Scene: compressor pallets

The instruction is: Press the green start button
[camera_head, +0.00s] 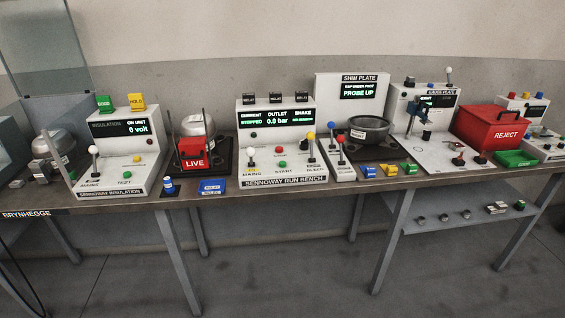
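A green button (282,164) sits on the front panel of the white run bench console (270,181), in the middle of the head view. Its small label looks like a start label but is hard to read. A red button (280,150) is just behind it. The console display (277,121) reads stopped and 0.0 bar. A white-knobbed lever (250,152) stands left of the green button and a yellow-knobbed lever (311,136) right of it. Nothing covers the green button. Neither of my grippers is in view.
Left stands the insulation console (112,152) with another green button (125,174). A red LIVE block (194,153) stands beside the run bench. Right are blue and red levers (340,139), a dark bowl-like part (370,129) and a red reject box (492,127). The floor in front is clear.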

